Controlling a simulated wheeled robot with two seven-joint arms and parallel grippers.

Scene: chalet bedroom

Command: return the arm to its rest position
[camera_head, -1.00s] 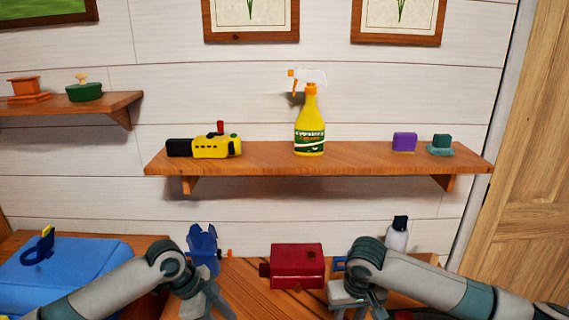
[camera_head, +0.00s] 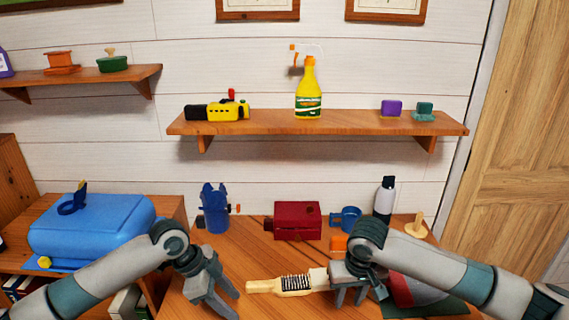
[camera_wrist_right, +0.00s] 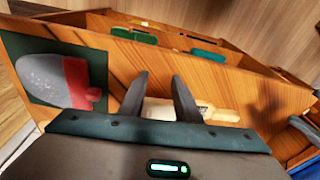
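Both my arms reach over the wooden worktop (camera_head: 255,262). My right gripper (camera_head: 350,296) is low over the worktop, beside the end of a wooden wire brush (camera_head: 285,284). In the right wrist view its two fingers (camera_wrist_right: 155,88) stand apart with nothing held between them. The brush (camera_wrist_right: 222,114) lies beyond and beside those fingers. My left gripper (camera_head: 232,304) is over the worktop left of the brush. Its fingers look spread and empty.
A grey and red tool (camera_wrist_right: 75,80) lies on a dark green mat (camera_wrist_right: 30,48) by my right gripper. Behind stand a blue object (camera_head: 215,210), red box (camera_head: 298,220), blue mug (camera_head: 347,216) and spray can (camera_head: 384,198). A blue toolbox (camera_head: 95,225) is left.

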